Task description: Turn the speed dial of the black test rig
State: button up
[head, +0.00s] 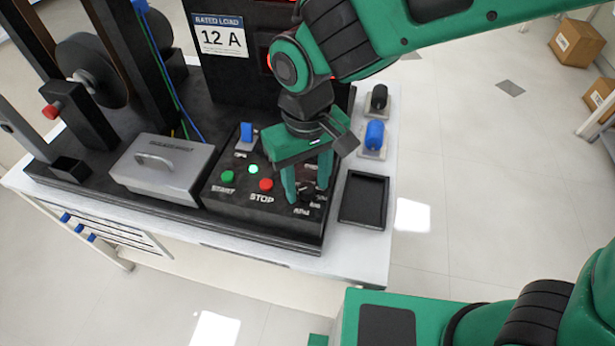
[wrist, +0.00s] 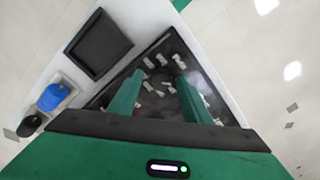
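The black test rig (head: 262,224) stands on a white bench and carries a sloped control panel. The speed dial (head: 306,193) is a small dark knob at the panel's right end, with white markings around it. My gripper (head: 306,192) points down over it, with its two green fingers apart on either side of the dial. In the wrist view, my gripper (wrist: 158,78) shows a clear gap between the fingers, with dark panel and white markings between and around them. The dial's pointer is too small and shaded to read, and contact cannot be told.
The panel also has a green START button (head: 228,176), a red STOP button (head: 266,184) and a blue switch (head: 247,134). A grey lidded box (head: 163,168) sits left. An empty black tray (head: 363,199), a blue knob (head: 375,135) and a black knob (head: 379,98) are right.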

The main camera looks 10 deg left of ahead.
aim_at(308, 186)
jog(key=c, duration=0.9)
jog(key=shift+n, duration=0.3)
jog(key=o, duration=1)
jog(key=shift+o, duration=0.2)
notch_tip(308, 186, up, 11)
jog(key=shift+w+f, duration=0.1)
